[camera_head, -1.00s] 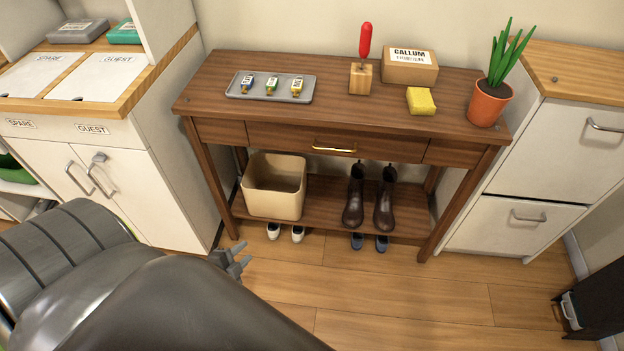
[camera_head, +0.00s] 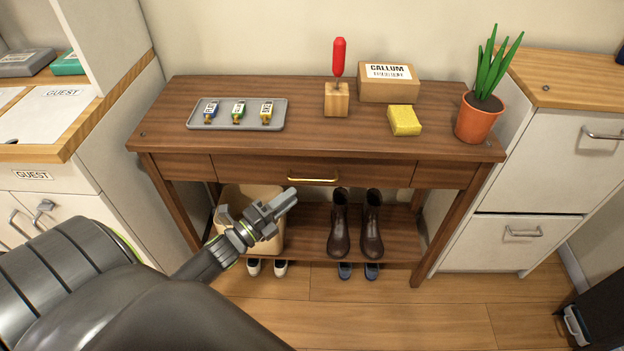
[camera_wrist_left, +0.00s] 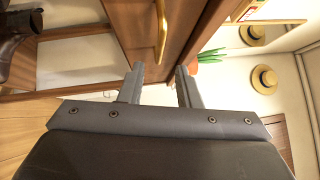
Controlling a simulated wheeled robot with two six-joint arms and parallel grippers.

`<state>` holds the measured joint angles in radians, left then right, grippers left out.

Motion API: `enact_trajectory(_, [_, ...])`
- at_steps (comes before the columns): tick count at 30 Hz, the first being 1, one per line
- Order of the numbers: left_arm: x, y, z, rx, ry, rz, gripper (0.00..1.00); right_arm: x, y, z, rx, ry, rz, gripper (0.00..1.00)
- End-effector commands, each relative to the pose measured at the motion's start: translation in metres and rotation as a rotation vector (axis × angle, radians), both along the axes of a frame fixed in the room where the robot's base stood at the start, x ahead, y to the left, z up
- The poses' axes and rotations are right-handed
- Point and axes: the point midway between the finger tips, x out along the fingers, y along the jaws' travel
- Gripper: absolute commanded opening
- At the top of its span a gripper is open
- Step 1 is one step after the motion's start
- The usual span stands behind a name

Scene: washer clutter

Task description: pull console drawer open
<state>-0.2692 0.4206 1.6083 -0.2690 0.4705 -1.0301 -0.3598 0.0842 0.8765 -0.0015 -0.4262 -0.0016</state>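The wooden console table (camera_head: 300,127) has a drawer (camera_head: 375,172) in its middle, with the drawer front flush and closed. A brass bar handle (camera_head: 314,180) runs across the drawer front. My left gripper (camera_head: 286,200) is in front of the table, a little below and left of the handle, and apart from it. In the left wrist view its two fingers (camera_wrist_left: 160,72) are spread with nothing between them. The handle (camera_wrist_left: 161,30) shows there beyond the fingertips, on the drawer front (camera_wrist_left: 135,25). My right gripper is in neither view.
On the tabletop are a grey tray (camera_head: 195,122) with tagged keys, a red-handled tool in a wooden block (camera_head: 337,100), a cardboard box (camera_head: 388,90), a yellow sponge (camera_head: 404,120) and a potted plant (camera_head: 478,118). A beige bin (camera_head: 232,197) and boots (camera_head: 371,228) stand on the lower shelf.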

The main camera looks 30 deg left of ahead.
Motion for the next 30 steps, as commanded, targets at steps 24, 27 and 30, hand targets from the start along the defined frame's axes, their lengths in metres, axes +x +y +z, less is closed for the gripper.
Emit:
enact_trajectory(24, [0.081, -0.020, 0.011, -0.001, 0.001, 0.000, 0.31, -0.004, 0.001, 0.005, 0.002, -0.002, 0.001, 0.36])
enact_trajectory(27, [0.081, -0.020, 0.011, -0.001, 0.001, 0.000, 0.25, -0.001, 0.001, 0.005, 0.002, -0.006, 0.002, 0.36])
enact_trajectory(30, [0.081, -0.020, 0.011, -0.001, 0.001, 0.000, 0.12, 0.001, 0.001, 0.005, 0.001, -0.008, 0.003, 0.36])
